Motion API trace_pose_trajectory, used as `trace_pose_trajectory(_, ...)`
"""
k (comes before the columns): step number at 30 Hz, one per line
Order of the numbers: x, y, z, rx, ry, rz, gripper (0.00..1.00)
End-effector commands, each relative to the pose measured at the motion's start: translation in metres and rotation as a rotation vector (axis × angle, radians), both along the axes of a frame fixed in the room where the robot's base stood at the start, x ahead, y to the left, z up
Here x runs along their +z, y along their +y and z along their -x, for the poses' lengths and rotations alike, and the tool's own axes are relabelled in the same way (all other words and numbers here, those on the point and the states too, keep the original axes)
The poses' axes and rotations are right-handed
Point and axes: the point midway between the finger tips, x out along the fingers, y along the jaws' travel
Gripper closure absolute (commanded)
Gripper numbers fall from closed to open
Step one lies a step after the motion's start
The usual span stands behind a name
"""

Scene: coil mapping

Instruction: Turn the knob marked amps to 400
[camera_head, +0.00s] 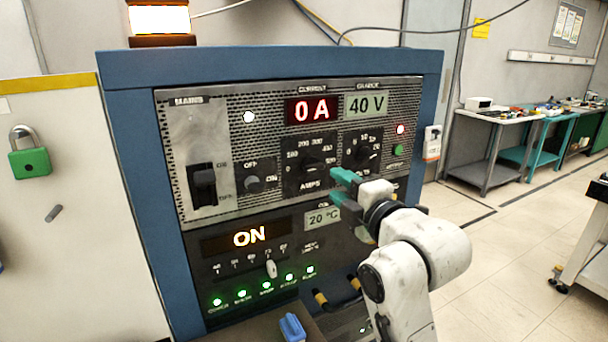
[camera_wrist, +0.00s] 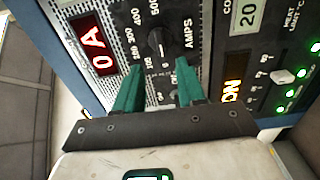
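The black amps knob (camera_head: 313,165) sits on its dial on the upper panel, with a scale running to 500. In the wrist view the knob (camera_wrist: 160,42) is ahead of my fingertips, with 400 printed on the far side of its dial. My gripper (camera_head: 336,192) is in front of the panel, just below and right of the knob. Its green fingers (camera_wrist: 158,84) are apart, with nothing between them.
An off/on knob (camera_head: 254,184) and a mains switch (camera_head: 202,185) are to the left. Below are a lit ON display (camera_head: 248,238), a slider (camera_head: 271,268) and several green lamps.

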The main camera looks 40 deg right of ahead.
Motion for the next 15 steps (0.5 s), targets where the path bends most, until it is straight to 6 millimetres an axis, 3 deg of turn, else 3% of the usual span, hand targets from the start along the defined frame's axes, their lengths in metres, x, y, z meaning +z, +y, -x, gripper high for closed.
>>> trace_pose_trajectory(9, 0.001, -0.015, -0.055, 0.001, 0.003, -0.002, 0.61)
trace_pose_trajectory(15, 0.000, -0.021, -0.075, 0.001, 0.001, -0.003, 0.61)
